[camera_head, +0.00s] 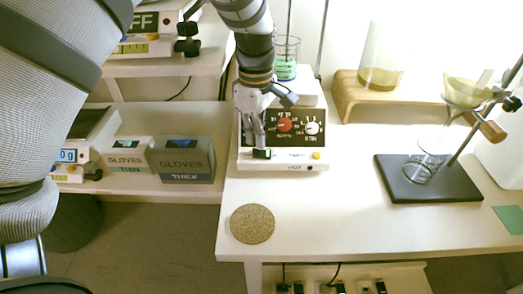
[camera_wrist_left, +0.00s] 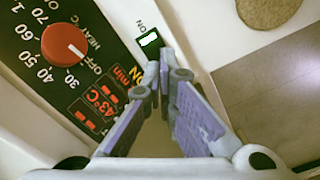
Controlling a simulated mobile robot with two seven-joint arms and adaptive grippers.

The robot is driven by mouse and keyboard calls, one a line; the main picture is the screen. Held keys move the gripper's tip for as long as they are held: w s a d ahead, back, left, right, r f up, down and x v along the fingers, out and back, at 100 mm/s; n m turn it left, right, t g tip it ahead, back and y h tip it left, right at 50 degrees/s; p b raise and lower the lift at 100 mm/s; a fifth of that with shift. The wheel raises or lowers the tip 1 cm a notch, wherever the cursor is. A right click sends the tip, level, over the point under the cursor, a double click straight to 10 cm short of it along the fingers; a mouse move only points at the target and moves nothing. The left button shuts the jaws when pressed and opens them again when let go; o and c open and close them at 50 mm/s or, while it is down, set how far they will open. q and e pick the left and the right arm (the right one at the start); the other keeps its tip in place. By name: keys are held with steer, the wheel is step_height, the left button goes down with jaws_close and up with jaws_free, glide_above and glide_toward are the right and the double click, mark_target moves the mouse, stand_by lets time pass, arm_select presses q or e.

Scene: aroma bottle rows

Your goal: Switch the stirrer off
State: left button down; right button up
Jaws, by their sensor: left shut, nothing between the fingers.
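The stirrer (camera_head: 283,164) is a white hotplate unit on the white table, with a black front panel. The panel bears a red heat knob (camera_head: 285,125), also in the left wrist view (camera_wrist_left: 64,43), and a white knob (camera_head: 310,128). Red digits (camera_wrist_left: 90,108) are lit on the panel, with 43 °C readable. A small green-and-white rocker switch (camera_wrist_left: 149,41) marked ON sits on the front ledge. My left gripper (camera_head: 261,152) is shut and empty, its tips (camera_wrist_left: 157,68) right beside the switch; I cannot tell whether they touch it. My right gripper is out of view.
A beaker with green liquid (camera_head: 286,64) stands on the stirrer. A cork mat (camera_head: 252,224) lies in front. A black-based stand (camera_head: 428,190) with glassware is to the right, and glove boxes (camera_head: 182,162) are left. Table between mat and stand is clear.

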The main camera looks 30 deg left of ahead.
mark_target(257, 152)
arm_select(q)
steer(key=shift+f, duration=1.45)
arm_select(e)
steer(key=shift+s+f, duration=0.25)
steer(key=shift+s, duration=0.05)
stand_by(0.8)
arm_select(q)
step_height(257, 152, up, 5)
steer(key=shift+r+p, duration=0.1)
steer(key=shift+p, duration=0.45)
steer(key=shift+r, duration=0.95)
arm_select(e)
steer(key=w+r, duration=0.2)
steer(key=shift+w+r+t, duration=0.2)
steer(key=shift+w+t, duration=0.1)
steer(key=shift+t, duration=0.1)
arm_select(q)
steer(key=shift+f, duration=0.1)
